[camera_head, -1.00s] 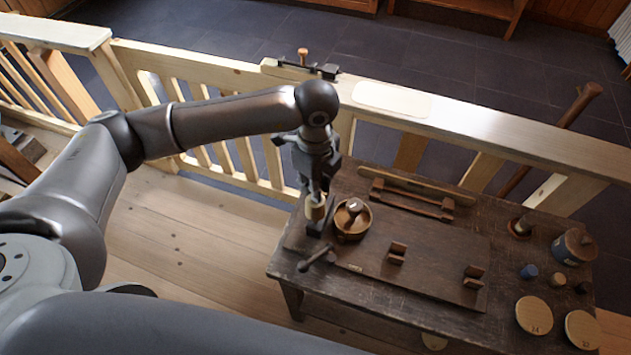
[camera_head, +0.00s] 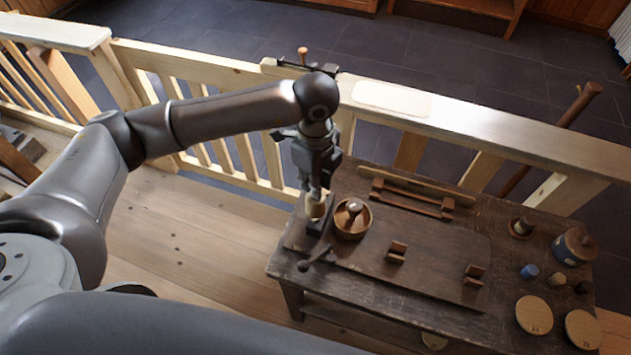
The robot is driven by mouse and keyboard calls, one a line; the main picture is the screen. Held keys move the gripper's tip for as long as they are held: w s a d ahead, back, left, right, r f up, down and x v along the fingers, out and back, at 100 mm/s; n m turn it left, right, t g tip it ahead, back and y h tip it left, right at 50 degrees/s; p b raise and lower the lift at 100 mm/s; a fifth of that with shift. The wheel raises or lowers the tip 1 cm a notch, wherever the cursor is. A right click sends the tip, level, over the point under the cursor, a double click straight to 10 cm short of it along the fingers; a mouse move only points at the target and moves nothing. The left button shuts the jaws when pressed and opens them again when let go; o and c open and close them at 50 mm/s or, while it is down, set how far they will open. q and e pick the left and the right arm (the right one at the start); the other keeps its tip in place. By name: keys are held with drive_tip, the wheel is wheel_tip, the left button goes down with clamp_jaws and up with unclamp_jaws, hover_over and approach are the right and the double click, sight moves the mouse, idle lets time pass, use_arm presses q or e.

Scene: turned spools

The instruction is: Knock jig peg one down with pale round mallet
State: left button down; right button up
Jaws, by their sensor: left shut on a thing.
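My left gripper (camera_head: 317,192) points down over the left end of the dark workbench. Which thing is jig peg one I cannot tell. A dark board (camera_head: 430,262) on the bench carries two small notched brown blocks, a nearer one (camera_head: 396,253) and one further right (camera_head: 473,274). My right gripper is out of view.
A dark T-shaped handle (camera_head: 316,260) juts at the bench's front left edge. A wooden rack (camera_head: 411,199) lies behind the board. Pale discs (camera_head: 534,315), a blue cylinder (camera_head: 529,271) and a lidded pot (camera_head: 573,247) fill the right end. A pale railing (camera_head: 480,121) runs behind.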

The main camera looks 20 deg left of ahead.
use_arm(q)
drive_tip(key=shift+r, duration=0.15)
wheel_tip(320, 180, down, 4)
drive_tip(key=b, duration=0.4)
drive_tip(key=shift+f, duration=0.2)
drive_tip(key=shift+r, duration=0.15)
drive_tip(key=shift+r+p, duration=1)
drive_tip(key=shift+r, duration=0.6)
drive_tip(key=shift+r+p, duration=1.95)
drive_tip(key=shift+r, duration=1.1)
